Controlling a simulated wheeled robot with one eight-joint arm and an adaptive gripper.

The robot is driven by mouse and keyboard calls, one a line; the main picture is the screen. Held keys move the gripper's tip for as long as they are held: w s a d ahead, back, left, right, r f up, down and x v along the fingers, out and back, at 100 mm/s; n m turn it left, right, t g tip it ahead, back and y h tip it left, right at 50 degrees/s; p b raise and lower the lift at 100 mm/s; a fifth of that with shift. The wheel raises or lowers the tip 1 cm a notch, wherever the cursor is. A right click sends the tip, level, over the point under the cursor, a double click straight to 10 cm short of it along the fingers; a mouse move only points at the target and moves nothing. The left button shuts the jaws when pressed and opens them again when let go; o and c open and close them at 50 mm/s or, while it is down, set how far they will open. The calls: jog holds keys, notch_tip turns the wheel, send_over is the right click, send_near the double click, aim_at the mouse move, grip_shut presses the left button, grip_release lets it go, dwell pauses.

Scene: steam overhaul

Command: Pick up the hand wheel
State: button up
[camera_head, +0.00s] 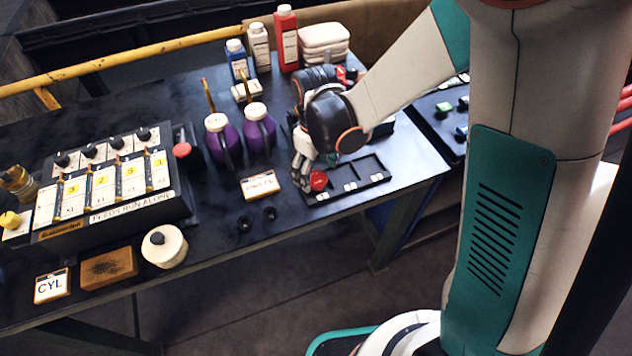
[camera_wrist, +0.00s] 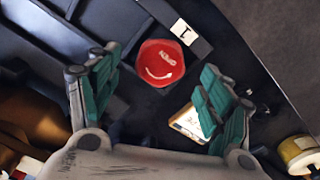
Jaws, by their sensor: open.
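The hand wheel is a small red disc (camera_head: 318,180) with white lettering and a curved arrow on top. It lies at the left end of the black compartment tray (camera_head: 375,166) on the dark bench. It also shows in the wrist view (camera_wrist: 160,62), upper middle, lettering up. My gripper (camera_head: 304,172) is over that end of the tray, pointing down. In the wrist view its green-padded fingers (camera_wrist: 157,70) are spread wide, with the wheel between and slightly beyond the tips. Nothing is held.
A cream label plate (camera_head: 260,185) lies left of my gripper, with two small black rings (camera_head: 257,217) in front. Two purple cans (camera_head: 259,128) stand behind it. Bottles (camera_head: 286,38) stand at the back. A black switch panel (camera_head: 110,180) fills the left. The bench's front edge is close.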

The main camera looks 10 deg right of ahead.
notch_tip(320, 180, down, 2)
jog(key=shift+f, duration=0.15)
jog(key=c, duration=1.4)
jog(key=shift+r, duration=0.2)
